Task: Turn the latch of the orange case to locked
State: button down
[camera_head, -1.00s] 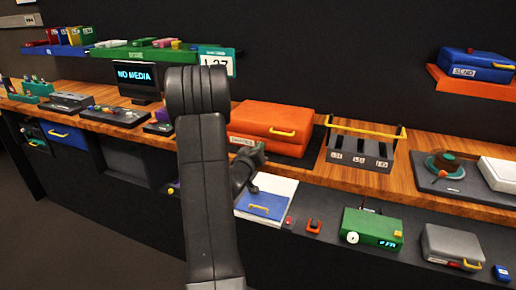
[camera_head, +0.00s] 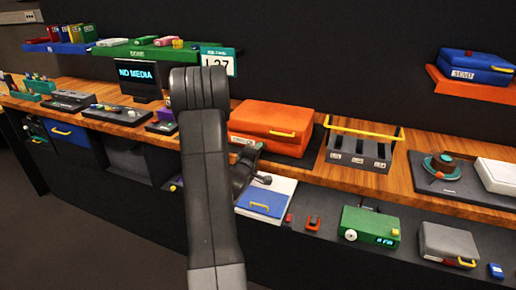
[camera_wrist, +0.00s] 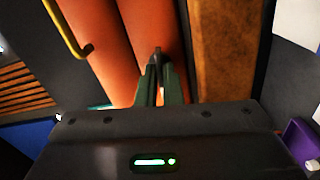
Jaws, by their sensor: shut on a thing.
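The orange case (camera_head: 270,118) lies closed on a dark base on the wooden counter, its yellow handle (camera_head: 283,134) on the front. In the wrist view the orange case (camera_wrist: 118,50) fills the upper middle, with the yellow handle (camera_wrist: 66,30) at the upper left. My gripper (camera_wrist: 158,62) is at the front of the case, its green-sided fingers close together on a small dark piece that looks like the latch. The fingers cover most of that piece, so its turn angle cannot be told.
A grey slotted rack (camera_head: 358,152) with a yellow bar stands right of the case. A screen (camera_head: 138,76) reading "NO MEDIA" stands left of my arm.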

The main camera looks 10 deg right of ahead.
jog(key=shift+n, duration=0.8)
jog(key=shift+f, duration=0.1)
jog(key=c, duration=1.6)
grip_release()
jog(key=shift+s+a, duration=0.1)
jog(key=b+v, duration=0.1)
jog(key=v, duration=1.2)
jog(key=shift+s+a, duration=0.15)
jog(key=shift+s, duration=0.15)
jog(key=shift+w, duration=0.15)
